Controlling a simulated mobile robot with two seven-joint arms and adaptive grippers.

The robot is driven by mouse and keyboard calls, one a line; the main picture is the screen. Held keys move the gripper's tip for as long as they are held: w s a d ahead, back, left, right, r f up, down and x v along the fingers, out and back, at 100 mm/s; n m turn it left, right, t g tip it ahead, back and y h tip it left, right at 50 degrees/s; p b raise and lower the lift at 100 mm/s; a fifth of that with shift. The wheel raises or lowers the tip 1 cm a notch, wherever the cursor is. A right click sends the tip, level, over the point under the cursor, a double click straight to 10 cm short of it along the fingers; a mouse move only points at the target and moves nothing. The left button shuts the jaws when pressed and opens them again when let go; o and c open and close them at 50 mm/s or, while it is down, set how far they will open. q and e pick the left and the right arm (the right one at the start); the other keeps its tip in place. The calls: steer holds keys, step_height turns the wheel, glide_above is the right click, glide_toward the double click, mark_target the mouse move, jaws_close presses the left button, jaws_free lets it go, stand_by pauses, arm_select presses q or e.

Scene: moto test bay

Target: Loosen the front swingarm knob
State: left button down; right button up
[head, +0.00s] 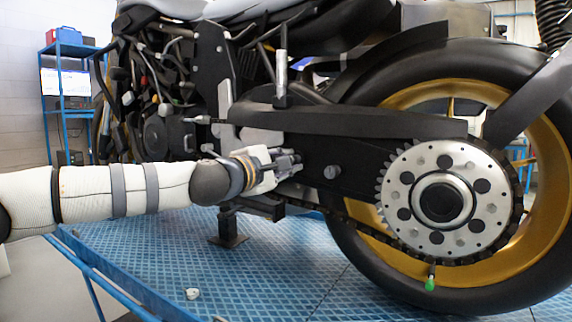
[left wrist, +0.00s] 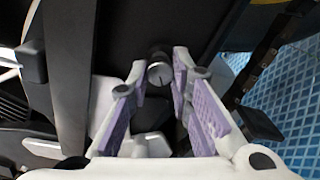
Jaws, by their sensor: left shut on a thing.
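The front swingarm knob (left wrist: 160,70) is a small dark round knob with a grey slotted face, between the purple-padded fingers of my left gripper (left wrist: 160,84) in the left wrist view. In the head view my left gripper (head: 287,162) reaches in from the left to the black swingarm (head: 350,150) and is shut on the front knob, which it mostly hides there. Another grey knob (head: 332,171) sits farther right on the swingarm, clear of the gripper. My right gripper is not in view.
The motorcycle's rear wheel (head: 480,90) with its large sprocket (head: 408,195) and chain is on the right. A black stand foot (head: 228,229) is below the arm. The blue platform (head: 270,270) is mostly clear, with a small white piece (head: 192,293) on it.

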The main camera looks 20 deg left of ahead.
arm_select(q)
steer(key=shift+n, duration=0.4)
steer(key=c, duration=1.4)
jaws_free()
steer(key=shift+c, duration=0.2)
steer(key=v, duration=1.2)
